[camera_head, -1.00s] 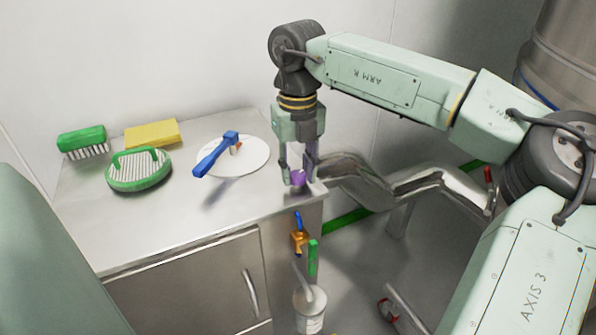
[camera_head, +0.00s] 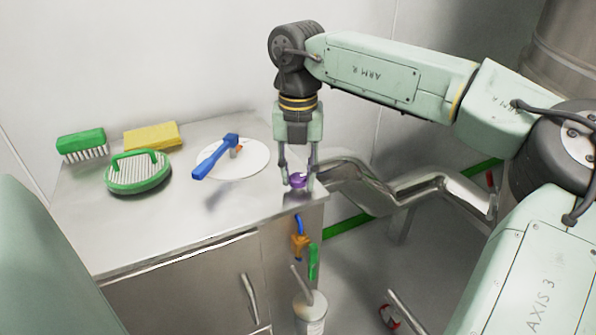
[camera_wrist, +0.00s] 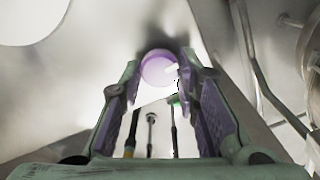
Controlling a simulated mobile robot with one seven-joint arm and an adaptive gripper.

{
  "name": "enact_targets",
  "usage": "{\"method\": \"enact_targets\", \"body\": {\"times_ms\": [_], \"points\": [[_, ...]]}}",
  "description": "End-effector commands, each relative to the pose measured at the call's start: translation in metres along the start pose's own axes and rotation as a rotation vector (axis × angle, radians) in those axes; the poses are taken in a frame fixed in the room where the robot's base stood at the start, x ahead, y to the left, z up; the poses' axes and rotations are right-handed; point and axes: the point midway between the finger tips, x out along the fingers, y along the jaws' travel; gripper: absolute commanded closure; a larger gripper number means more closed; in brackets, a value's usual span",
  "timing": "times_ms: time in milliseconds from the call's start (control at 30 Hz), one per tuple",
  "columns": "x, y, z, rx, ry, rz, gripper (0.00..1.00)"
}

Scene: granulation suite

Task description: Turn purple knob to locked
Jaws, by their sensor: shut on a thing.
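The purple knob (camera_head: 297,180) is on the right end of the steel countertop, near its front corner. My gripper (camera_head: 298,178) points straight down over it, with one finger on each side, and is shut on the knob. In the wrist view the round purple knob (camera_wrist: 157,69) sits between the two fingertips of my gripper (camera_wrist: 160,75). A pale mark shows at the knob's right side there. Any locked or unlocked labels are too small or hidden to read.
A white disc (camera_head: 255,165) with a blue-handled tool (camera_head: 215,157) lies left of the knob. Green brushes (camera_head: 138,174) and a yellow sponge (camera_head: 152,136) are farther left. A bent steel pipe (camera_head: 385,192) runs close on the right.

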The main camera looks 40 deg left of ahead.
Motion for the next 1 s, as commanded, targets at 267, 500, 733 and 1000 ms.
{"method": "enact_targets", "body": {"times_ms": [267, 500, 733, 1000], "points": [[0.001, 0.000, -0.001, 0.000, 0.003, -0.001, 0.67], [0.000, 0.000, 0.000, -0.001, 0.001, 0.000, 0.51], [0.000, 0.000, 0.000, -0.001, 0.001, 0.000, 0.50], [-0.022, 0.000, 0.001, 0.000, -0.002, 0.000, 0.50]]}}
